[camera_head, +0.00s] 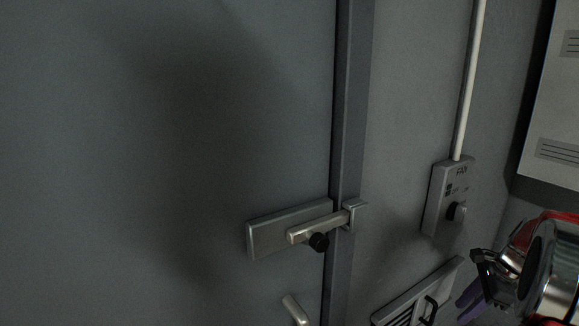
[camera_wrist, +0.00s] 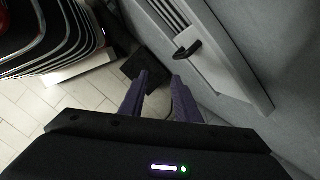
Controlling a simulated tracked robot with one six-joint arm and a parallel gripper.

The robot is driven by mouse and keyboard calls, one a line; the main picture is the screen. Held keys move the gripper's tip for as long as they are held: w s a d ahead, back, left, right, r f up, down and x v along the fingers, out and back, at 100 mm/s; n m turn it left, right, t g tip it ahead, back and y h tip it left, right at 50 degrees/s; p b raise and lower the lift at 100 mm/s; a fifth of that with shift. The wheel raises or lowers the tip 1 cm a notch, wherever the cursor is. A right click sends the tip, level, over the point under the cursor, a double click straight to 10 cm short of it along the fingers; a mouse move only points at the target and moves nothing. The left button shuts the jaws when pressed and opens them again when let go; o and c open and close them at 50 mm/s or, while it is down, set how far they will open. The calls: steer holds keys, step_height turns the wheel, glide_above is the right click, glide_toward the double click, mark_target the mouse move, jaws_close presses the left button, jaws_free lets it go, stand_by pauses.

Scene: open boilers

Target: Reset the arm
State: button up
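My arm shows at the lower right of the head view, beside the wall and apart from the latch. My gripper (camera_wrist: 160,77) shows in the wrist view with its two purple fingers apart and nothing between them. The gripper hangs near a louvred vent panel (camera_wrist: 222,68) with a black handle (camera_wrist: 187,50). That panel also shows at the bottom of the head view (camera_head: 398,306).
A fan switch box (camera_head: 437,198) with a conduit (camera_head: 469,80) is on the wall. Pale floor tiles (camera_wrist: 85,95) lie below, beside a curved red-and-metal object (camera_wrist: 50,35).

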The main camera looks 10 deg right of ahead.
steer(key=s+a+r+n+t, duration=0.1)
steer(key=s+a+r+n, duration=0.3)
steer(key=a+n, duration=0.4)
steer(key=s+a+r+n+t+h, duration=0.1)
steer(key=s+a+r+n, duration=0.3)
steer(key=a, duration=1.4)
steer(key=s+a+r+n+h, duration=0.1)
steer(key=s+a+r+n, duration=0.3)
steer(key=s+a+n, duration=0.4)
steer(key=a+n, duration=0.3)
steer(key=a, duration=0.2)
steer(key=shift+n+t, duration=0.3)
steer(key=shift+t, duration=0.1)
steer(key=shift+s+d, duration=0.1)
steer(key=shift+d, duration=0.05)
